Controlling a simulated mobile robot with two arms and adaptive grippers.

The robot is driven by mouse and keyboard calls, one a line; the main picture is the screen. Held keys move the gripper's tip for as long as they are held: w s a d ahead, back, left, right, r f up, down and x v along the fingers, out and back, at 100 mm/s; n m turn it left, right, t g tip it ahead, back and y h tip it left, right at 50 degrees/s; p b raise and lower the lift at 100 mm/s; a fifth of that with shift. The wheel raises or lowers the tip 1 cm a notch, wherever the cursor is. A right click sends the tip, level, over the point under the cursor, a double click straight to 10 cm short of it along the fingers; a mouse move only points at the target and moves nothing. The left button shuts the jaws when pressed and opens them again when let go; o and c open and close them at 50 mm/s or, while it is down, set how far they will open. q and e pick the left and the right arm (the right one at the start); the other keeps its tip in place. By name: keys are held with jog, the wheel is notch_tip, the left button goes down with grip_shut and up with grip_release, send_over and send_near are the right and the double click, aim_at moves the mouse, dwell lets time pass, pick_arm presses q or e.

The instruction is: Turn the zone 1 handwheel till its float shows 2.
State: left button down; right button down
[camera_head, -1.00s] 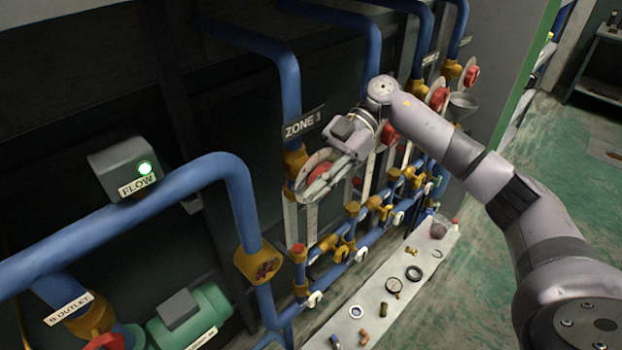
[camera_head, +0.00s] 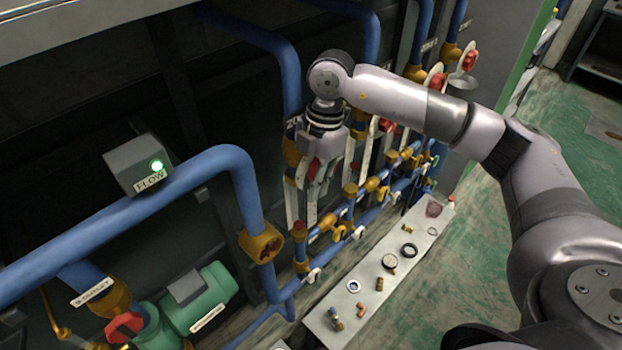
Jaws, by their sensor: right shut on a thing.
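The zone 1 handwheel (camera_head: 313,170) is red and sits on the leftmost blue riser pipe. My right gripper (camera_head: 322,160) reaches down to it from above and is shut on it, with parts of the wheel showing between the fingers. The gripper and wrist cover the zone 1 label and much of the wheel. Pale vertical strips (camera_head: 291,205) show below the wheel; the float and its reading are too small to make out. My left gripper is not in view.
More red handwheels (camera_head: 437,81) stand on the risers to the right. A FLOW box (camera_head: 138,163) with a lit green lamp sits on the large blue pipe (camera_head: 120,220). A pale bench (camera_head: 345,300) below holds several small fittings.

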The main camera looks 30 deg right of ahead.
jog(key=h+b, duration=0.1)
jog(key=f+t+h+b, duration=0.1)
jog(key=h, duration=0.1)
jog(key=shift+w+d, duration=0.2)
jog(key=shift+d, duration=0.15)
jog(key=shift+d+t+h+b, duration=0.25)
jog(key=shift+t+h+b, duration=0.2)
jog(key=shift+h, duration=0.75)
jog(key=shift+w+d+t+h+p, duration=0.15)
jog(key=shift+d+t+h+p, duration=0.15)
jog(key=shift+h, duration=0.4)
jog(key=shift+w+d+t+h+p, duration=0.1)
jog(key=shift+d+t+h+p, duration=0.2)
jog(key=shift+h+p, duration=0.45)
jog(key=shift+w+d+f+t+h+p, duration=0.15)
jog(key=shift+t+h+p, duration=0.25)
jog(key=shift+h, duration=0.5)
jog(key=shift+d+t+h+p, duration=0.25)
jog(key=shift+h+p, duration=0.1)
jog(key=shift+h, duration=0.5)
jog(key=c, duration=1.7)
grip_release()
jog(key=shift+f, duration=0.1)
